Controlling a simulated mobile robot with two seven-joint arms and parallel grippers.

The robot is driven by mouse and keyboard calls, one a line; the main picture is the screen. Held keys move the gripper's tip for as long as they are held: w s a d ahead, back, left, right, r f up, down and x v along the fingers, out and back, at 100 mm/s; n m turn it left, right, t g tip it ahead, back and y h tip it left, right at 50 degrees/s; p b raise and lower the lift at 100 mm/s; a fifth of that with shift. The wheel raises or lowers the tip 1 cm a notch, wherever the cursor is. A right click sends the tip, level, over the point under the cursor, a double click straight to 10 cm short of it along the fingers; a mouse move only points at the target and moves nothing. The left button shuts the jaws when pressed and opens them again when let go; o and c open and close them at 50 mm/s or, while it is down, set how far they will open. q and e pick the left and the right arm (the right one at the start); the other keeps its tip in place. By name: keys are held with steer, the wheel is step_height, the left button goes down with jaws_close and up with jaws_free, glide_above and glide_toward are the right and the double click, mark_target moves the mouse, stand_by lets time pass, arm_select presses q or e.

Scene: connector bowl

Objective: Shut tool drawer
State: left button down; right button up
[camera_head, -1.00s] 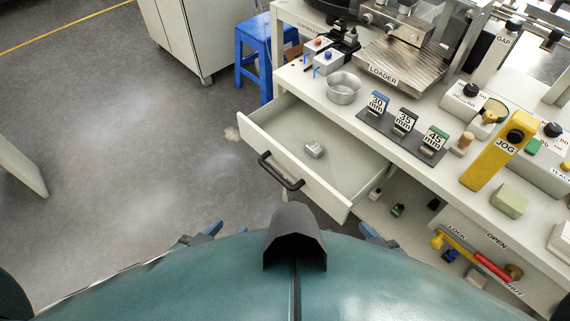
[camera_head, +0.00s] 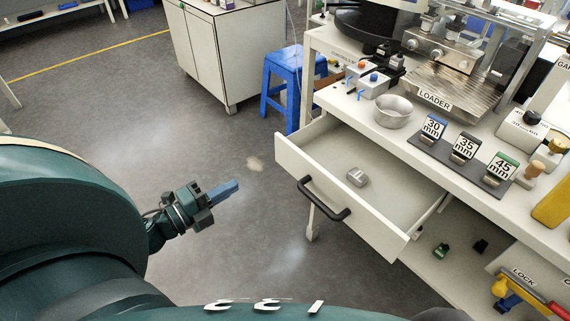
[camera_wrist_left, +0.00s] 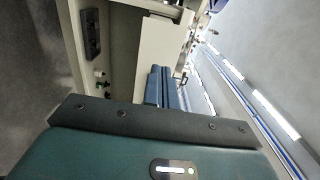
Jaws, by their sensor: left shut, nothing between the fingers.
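The tool drawer (camera_head: 345,224) stands pulled out from under the bench, with a black bar handle (camera_head: 322,201) on its white front. A small grey metal part (camera_head: 357,177) lies inside it. My left gripper (camera_head: 226,190) is shut and empty, its blue fingers pointing right, over the floor to the left of the drawer and apart from the handle. The shut fingers (camera_wrist_left: 162,88) also show in the left wrist view, beside a pale panel with a dark fitting that I cannot identify surely. My right gripper is out of view.
The bench top holds a metal bowl (camera_head: 393,111), a loader (camera_head: 437,85) and size-marked stands (camera_head: 465,147). A blue stool (camera_head: 292,85) and a white cabinet (camera_head: 222,55) stand behind. Small parts lie on the shelf below, right of the drawer. Floor left of the drawer is clear.

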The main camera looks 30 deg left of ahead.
mark_target(284, 157)
arm_select(q)
steer(key=x, duration=1.2)
steer(key=shift+w, duration=0.1)
steer(key=shift+w+d, duration=0.25)
steer(key=shift+w, duration=0.35)
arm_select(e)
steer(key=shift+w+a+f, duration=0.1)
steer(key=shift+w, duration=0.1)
